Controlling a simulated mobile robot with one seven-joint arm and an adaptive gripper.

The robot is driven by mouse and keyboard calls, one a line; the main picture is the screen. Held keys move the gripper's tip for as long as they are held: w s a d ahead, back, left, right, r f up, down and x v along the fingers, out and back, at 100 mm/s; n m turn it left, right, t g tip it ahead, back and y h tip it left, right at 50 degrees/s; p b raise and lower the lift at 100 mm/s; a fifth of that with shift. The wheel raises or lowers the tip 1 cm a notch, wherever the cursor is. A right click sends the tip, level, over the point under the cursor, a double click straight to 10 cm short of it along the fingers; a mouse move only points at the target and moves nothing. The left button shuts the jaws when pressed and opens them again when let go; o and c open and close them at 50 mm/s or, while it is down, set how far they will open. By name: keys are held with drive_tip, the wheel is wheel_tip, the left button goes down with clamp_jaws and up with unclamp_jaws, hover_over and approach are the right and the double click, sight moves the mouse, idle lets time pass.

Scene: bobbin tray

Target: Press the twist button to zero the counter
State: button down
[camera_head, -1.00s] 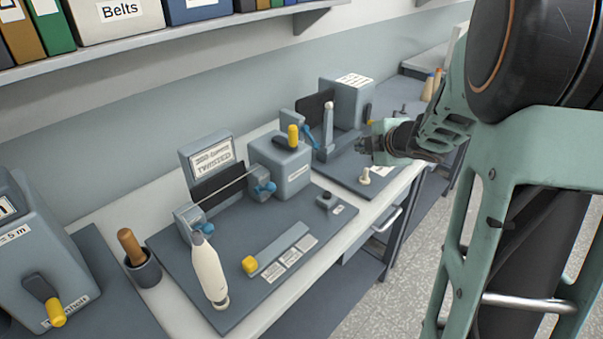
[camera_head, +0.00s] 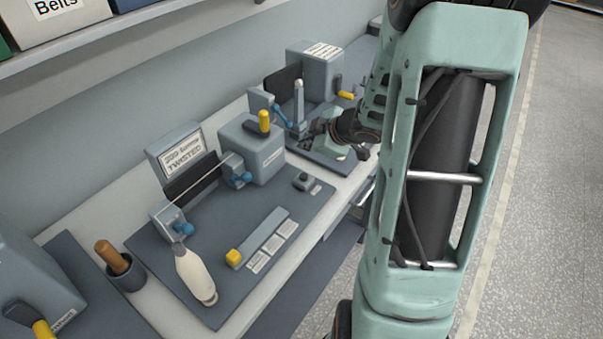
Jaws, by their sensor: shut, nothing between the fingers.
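A small box with a dark button (camera_head: 304,178) sits on the right part of the nearer dark mat, with a small label beside it; I take it for the twist button. Nearby is the twist tester (camera_head: 255,150), a grey block with a yellow-handled crank and blue clamp knobs. A thin strand runs between its clamps under a sign reading "TWISTED" (camera_head: 182,150). My gripper (camera_head: 320,127) is shut and empty, over the farther station behind and right of the button box. It is small in view and partly hidden by my arm.
A yellow-ended slide bar (camera_head: 258,238) lies in front of the tester. A wood-handled tool stands in a dark cup (camera_head: 126,273). A second grey machine (camera_head: 316,68) stands farther back. The shelf (camera_head: 130,35) overhangs the wall.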

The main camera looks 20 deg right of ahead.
sight(305, 177)
drive_tip(key=shift+f, duration=0.1)
wheel_tip(305, 177, down, 8)
drive_tip(key=b, duration=0.8)
drive_tip(key=shift+b, duration=0.3)
drive_tip(key=shift+f, duration=0.3)
drive_tip(key=shift+f, duration=0.1)
idle(0.6)
drive_tip(key=shift+f+b, duration=0.3)
drive_tip(key=shift+b, duration=0.1)
drive_tip(key=shift+f+b, duration=0.45)
drive_tip(key=shift+f, duration=0.15)
idle(0.5)
drive_tip(key=shift+r, duration=0.1)
drive_tip(key=shift+r+p, duration=0.9)
drive_tip(key=shift+p, duration=0.25)
